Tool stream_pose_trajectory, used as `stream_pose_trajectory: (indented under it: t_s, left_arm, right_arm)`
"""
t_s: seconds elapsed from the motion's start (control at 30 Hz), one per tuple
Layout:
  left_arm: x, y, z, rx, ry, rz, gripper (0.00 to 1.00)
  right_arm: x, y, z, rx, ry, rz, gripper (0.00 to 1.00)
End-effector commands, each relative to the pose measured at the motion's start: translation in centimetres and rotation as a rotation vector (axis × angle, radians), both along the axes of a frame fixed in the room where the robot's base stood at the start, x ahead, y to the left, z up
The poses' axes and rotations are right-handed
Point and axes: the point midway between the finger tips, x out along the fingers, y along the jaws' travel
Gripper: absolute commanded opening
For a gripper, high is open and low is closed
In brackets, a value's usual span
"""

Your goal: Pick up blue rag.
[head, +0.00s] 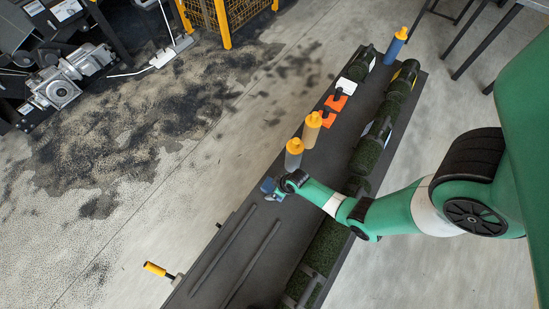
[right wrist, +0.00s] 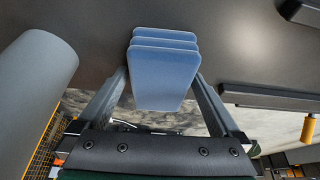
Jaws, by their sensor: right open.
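The blue rag (head: 267,185) is a small folded stack at the left edge of the dark cart top. In the right wrist view the rag (right wrist: 165,70) shows as several light blue layers with rounded corners. My right gripper (head: 274,190) is right at the rag. In the right wrist view my right gripper (right wrist: 164,92) has its two fingers apart, one on each side of the rag. Whether either finger touches it is hard to tell. My left gripper is in neither view.
A grey bottle with a yellow cap (head: 293,155) stands close to the rag.

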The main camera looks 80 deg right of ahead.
Motion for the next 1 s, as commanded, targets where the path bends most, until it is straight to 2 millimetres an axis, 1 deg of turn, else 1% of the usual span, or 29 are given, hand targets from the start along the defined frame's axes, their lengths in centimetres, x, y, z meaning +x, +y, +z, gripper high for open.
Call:
stream_pose_trajectory:
  t_s: [0.27,0.3,0.37,0.4,0.47,0.5,0.7,0.9,1.0]
  left_arm:
    - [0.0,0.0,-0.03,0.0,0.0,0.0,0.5]
    - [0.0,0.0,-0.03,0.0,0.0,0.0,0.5]
    - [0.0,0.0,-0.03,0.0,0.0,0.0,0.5]
    - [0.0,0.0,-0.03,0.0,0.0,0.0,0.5]
    - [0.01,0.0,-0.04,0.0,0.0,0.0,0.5]
    - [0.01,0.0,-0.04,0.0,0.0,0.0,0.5]
    - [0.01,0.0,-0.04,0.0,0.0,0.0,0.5]
    - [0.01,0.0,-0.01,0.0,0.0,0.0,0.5]
    - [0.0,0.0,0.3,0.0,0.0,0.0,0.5]
  right_arm:
    - [0.01,0.0,-0.04,0.0,0.0,0.0,1.0]
    - [0.02,-0.01,-0.03,0.0,0.0,0.0,0.93]
    - [0.02,-0.01,-0.03,0.0,0.0,0.0,0.82]
    - [0.01,0.0,-0.04,0.0,0.0,0.0,0.75]
    - [0.02,-0.01,-0.03,0.0,0.0,0.0,0.64]
    - [0.01,0.0,-0.04,0.0,0.0,0.0,0.57]
    - [0.02,-0.02,-0.03,0.0,-0.001,0.0,0.22]
    - [0.02,-0.02,0.01,0.0,-0.001,0.0,0.21]
    - [0.03,-0.02,0.39,0.0,-0.001,0.0,0.21]
